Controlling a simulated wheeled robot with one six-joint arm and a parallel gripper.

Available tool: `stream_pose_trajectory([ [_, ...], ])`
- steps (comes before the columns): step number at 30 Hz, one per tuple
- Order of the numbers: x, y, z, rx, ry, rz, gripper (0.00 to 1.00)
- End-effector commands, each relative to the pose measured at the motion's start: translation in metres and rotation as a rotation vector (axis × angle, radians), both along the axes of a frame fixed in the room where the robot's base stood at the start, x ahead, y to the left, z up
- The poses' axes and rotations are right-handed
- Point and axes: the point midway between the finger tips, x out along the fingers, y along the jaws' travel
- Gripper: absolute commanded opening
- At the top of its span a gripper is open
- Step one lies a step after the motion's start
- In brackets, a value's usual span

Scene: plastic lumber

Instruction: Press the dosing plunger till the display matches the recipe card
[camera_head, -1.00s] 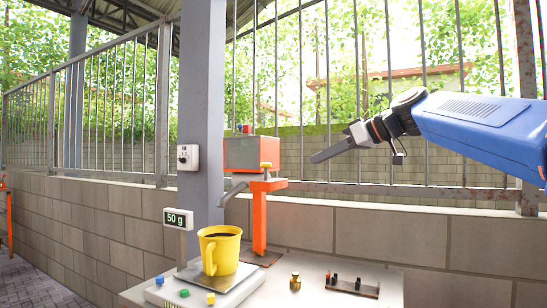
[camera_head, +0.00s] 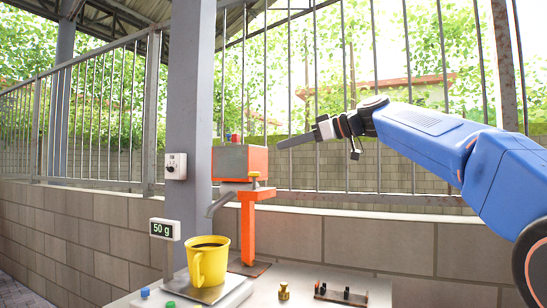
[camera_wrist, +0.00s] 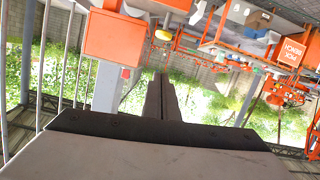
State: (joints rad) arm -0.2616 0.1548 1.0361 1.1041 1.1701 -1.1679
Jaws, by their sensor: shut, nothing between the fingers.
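The dosing unit is a grey and orange box (camera_head: 240,162) with a bent grey spout (camera_head: 219,204). A yellow mug (camera_head: 208,266) with dark contents stands on the scale (camera_head: 226,291), under the spout. The display (camera_head: 164,229) reads 50 g. My gripper (camera_head: 280,144) is shut and empty, above and right of the box and knob, seemingly apart from them. I cannot make out a recipe card.
Small brass weights (camera_head: 284,292) and a dark holder (camera_head: 341,295) lie on the bench (camera_head: 310,276). A grey post (camera_head: 187,120) with a switch box (camera_head: 176,166) stands left. A railed block wall is behind.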

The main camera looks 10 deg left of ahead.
Motion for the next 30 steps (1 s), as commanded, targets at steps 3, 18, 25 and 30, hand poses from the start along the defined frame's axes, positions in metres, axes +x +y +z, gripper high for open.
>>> stream_pose_trajectory([
  [3,0.004,0.014,-0.004,0.0,0.001,0.001,0.0],
  [18,0.025,0.082,-0.021,0.0,0.001,0.001,0.0],
  [25,0.029,0.086,-0.04,0.0,0.002,-0.001,0.0],
  [30,0.031,0.086,-0.055,0.0,0.002,-0.001,0.0],
])
